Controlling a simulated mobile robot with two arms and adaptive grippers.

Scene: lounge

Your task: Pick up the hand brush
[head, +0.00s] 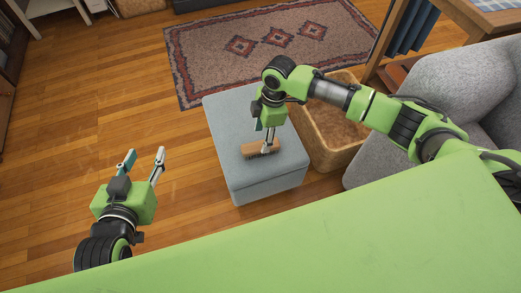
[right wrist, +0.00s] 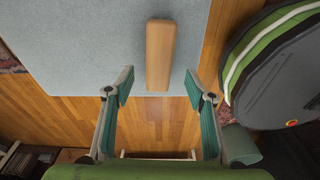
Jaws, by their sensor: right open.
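The hand brush has a wooden back (head: 250,149) and lies on the grey-blue ottoman (head: 230,115). In the right wrist view the hand brush (right wrist: 160,50) points away from the jaws, with its near end roughly centred at fingertip level. My right gripper (head: 269,138) is just above the brush in the head view and covers part of it. In its own view the right gripper (right wrist: 160,86) is open and empty, one finger on each side of the brush's line, apart from it. My left gripper (head: 145,157) is open and empty over the floor, left of the ottoman.
A wicker basket (head: 335,148) stands close to the ottoman's right side. A grey armchair (head: 455,85) is further right. A patterned rug (head: 265,42) lies behind. The wooden floor (head: 100,115) on the left is clear.

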